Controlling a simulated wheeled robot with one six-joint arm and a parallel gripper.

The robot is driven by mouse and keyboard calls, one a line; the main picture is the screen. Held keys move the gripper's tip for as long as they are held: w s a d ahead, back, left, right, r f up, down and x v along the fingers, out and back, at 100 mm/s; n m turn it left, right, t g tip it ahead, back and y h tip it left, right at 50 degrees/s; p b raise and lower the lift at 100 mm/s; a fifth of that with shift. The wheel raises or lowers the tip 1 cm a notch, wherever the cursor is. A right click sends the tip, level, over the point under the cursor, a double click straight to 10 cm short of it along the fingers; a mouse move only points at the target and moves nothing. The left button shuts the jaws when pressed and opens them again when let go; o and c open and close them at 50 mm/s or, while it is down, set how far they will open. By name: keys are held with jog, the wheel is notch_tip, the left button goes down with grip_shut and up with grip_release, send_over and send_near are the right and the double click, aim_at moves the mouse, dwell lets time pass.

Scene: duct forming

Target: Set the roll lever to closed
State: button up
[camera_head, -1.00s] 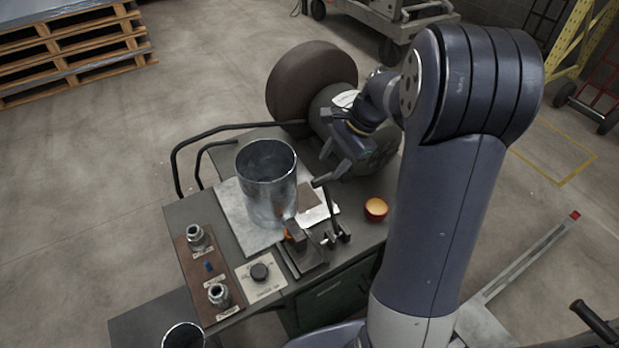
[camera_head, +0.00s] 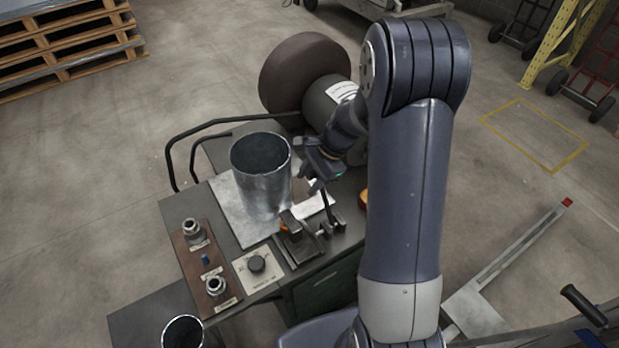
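The roll lever (camera_head: 326,208) is a thin dark lever on a small bracket at the front right of the bench, right of the upright metal cylinder (camera_head: 262,190). It stands roughly upright, its top beside my gripper. My gripper (camera_head: 313,184) is above the bench at the lever's upper end, right of the cylinder. Its fingers point down and left. At this size I cannot tell whether they are apart, or whether they touch the lever. The lever's tip is partly hidden by the gripper.
A clamp-like block (camera_head: 297,240) with an orange part sits in front of the cylinder. A large brown roll (camera_head: 300,72) stands behind. An orange button (camera_head: 363,199) is partly hidden by my arm.

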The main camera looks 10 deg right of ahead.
grip_shut()
